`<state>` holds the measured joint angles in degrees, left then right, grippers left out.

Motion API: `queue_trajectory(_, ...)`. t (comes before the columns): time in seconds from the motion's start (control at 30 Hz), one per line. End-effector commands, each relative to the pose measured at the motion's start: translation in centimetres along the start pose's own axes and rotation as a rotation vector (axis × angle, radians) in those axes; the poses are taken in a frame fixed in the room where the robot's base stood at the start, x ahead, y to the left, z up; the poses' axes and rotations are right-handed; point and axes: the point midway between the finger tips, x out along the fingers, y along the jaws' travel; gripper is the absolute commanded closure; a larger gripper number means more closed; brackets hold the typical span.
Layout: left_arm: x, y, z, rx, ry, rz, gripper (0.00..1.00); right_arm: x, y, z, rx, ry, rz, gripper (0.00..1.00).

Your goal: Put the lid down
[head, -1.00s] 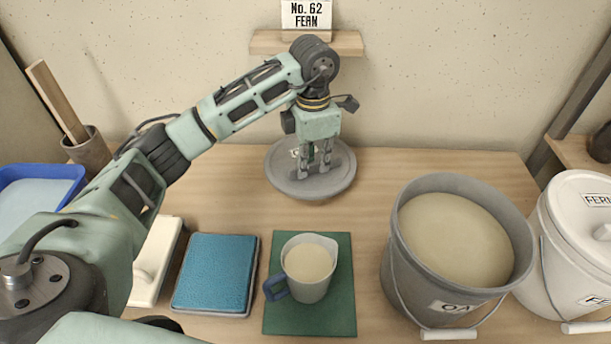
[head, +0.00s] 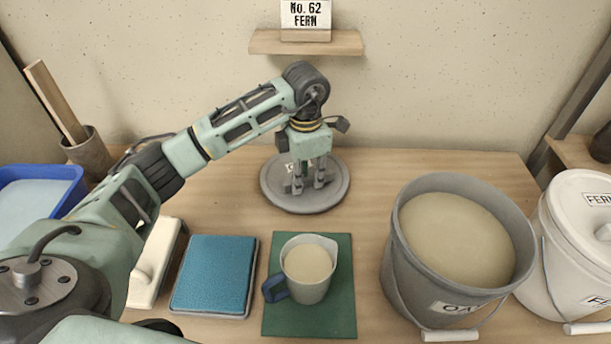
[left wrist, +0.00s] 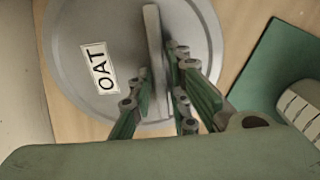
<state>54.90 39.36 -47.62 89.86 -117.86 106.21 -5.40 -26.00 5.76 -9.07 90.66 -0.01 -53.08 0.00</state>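The grey round lid (head: 333,197) is at the back middle of the table, low over the wood. I cannot tell for certain whether it touches the wood. In the left wrist view the lid (left wrist: 95,25) shows its OAT label and a straight bar handle. My left gripper (head: 308,187) points down over the lid, its fingers on both sides of the handle; it looks shut on it. The fingers also show in the left wrist view (left wrist: 158,75). The grey OAT bucket (head: 393,262) stands open at the right, full of pale glaze. My right gripper is not in view.
A cup (head: 310,290) of pale glaze stands on a green mat (head: 335,325) in front of the lid. A blue pad (head: 215,275) lies left of it. A lidded white FERN bucket (head: 560,245) is far right. Bare table lies right of the lid.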

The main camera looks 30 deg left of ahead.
Motion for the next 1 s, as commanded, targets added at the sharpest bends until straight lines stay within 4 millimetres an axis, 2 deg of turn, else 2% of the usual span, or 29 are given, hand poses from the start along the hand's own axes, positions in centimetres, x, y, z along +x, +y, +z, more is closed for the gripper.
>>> queue_trajectory(0.1, 0.0, 0.0, 0.0, -0.001, 0.000, 0.000, 0.71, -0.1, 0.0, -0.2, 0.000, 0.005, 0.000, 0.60)
queue_trajectory(0.47, -0.3, 0.0, 0.0, 0.000, 0.000, 0.000, 0.71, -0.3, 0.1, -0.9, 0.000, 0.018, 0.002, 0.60)
queue_trajectory(0.8, -5.8, 0.1, 0.0, 0.000, -0.001, 0.003, 0.71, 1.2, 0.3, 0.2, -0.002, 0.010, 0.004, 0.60)
queue_trajectory(1.0, -7.6, 0.0, 0.0, -0.001, 0.001, 0.000, 0.71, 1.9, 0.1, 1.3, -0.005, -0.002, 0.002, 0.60)
